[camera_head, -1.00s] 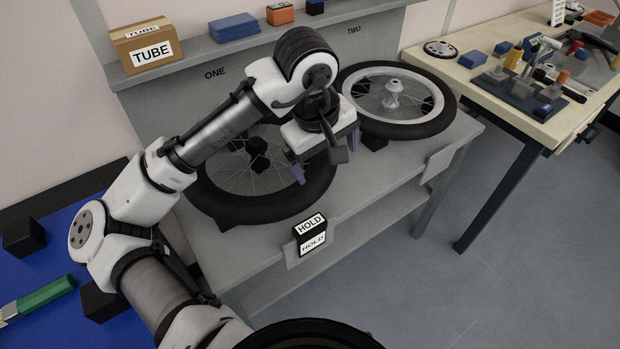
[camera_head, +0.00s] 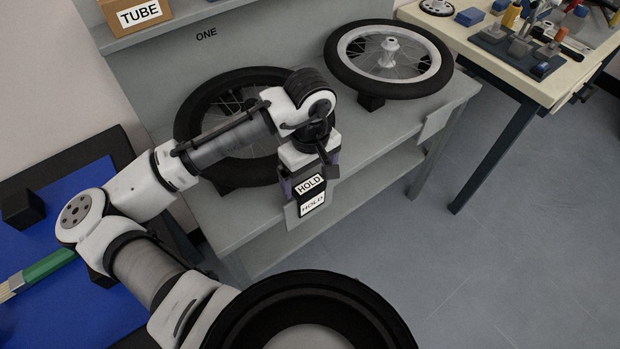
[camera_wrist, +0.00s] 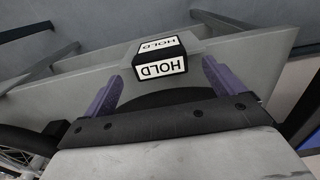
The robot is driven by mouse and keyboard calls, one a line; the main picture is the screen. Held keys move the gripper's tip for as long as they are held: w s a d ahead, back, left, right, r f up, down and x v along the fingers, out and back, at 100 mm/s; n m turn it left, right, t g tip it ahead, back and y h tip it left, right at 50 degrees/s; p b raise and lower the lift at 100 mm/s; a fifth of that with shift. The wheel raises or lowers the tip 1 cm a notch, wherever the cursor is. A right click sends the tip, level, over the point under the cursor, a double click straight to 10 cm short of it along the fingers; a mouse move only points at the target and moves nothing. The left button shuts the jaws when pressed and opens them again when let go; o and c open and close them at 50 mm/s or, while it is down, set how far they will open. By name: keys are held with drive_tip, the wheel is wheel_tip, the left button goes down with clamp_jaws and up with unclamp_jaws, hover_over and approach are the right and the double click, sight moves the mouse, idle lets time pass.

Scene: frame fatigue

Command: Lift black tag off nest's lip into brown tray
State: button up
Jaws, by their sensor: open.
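The black tag (camera_head: 312,196) with white HOLD labels stands at the front edge of the grey bench, on the light grey lip (camera_head: 291,217) below wheel ONE. In the wrist view the tag (camera_wrist: 160,60) sits ahead of my gripper, between the lines of its purple fingers. My gripper (camera_head: 310,180) is open and points down just over the tag, one finger to each side. In the wrist view my gripper (camera_wrist: 161,80) holds nothing. I cannot tell whether the fingers touch the tag. I see no brown tray in these frames.
A wheel (camera_head: 225,100) lies in the left place, partly behind my arm. Another wheel (camera_head: 388,60) lies to the right. A cardboard TUBE box (camera_head: 136,13) is on the shelf. A tool table (camera_head: 478,50) stands at right. Floor is clear in front.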

drive_tip(key=shift+f, duration=1.35)
drive_tip(key=shift+c, duration=0.3)
drive_tip(key=c, duration=1.1)
drive_tip(key=shift+r+p, duration=1.85)
drive_tip(key=shift+r, duration=2.55)
